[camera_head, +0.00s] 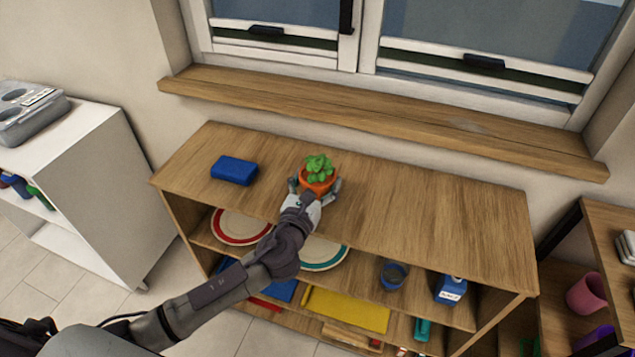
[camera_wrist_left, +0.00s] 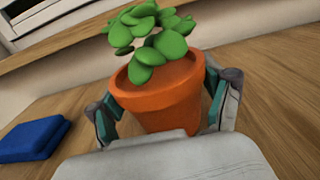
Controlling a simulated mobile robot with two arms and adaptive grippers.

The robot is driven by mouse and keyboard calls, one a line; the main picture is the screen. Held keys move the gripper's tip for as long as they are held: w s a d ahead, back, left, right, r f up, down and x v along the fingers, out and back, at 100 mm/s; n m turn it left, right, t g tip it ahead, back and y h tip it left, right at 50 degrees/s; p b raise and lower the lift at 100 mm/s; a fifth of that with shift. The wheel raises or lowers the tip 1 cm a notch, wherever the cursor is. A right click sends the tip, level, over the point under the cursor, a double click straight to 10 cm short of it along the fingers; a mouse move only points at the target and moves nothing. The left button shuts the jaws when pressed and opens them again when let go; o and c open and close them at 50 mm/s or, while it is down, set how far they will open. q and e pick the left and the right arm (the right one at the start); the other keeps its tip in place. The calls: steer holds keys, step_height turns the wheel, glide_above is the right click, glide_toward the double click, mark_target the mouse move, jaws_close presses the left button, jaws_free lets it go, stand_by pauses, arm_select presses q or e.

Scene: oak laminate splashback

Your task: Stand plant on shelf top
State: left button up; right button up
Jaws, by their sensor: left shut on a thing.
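The plant (camera_head: 318,174) has round green leaves in an orange pot. It is upright at the shelf top (camera_head: 420,215), left of the middle. My left gripper (camera_head: 315,187) is shut on the pot, one finger on each side. In the left wrist view the plant's pot (camera_wrist_left: 160,100) sits between the two fingers, with wood behind it. The pot's base is hidden by the gripper, so I cannot tell if it touches the shelf top. My right gripper is not in view.
A blue block (camera_head: 234,170) lies on the shelf top left of the plant; it also shows in the left wrist view (camera_wrist_left: 32,138). The shelf top right of the plant is clear. A wooden window sill (camera_head: 380,112) runs behind. Plates, a cup and a bottle stand on the shelf below.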

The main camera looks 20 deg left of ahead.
arm_select(q)
steer(key=o, duration=1.3)
steer(key=shift+f, duration=0.1)
steer(key=shift+o, duration=0.2)
steer(key=s, duration=1.2)
steer(key=shift+a+b, duration=0.2)
steer(key=shift+b, duration=0.15)
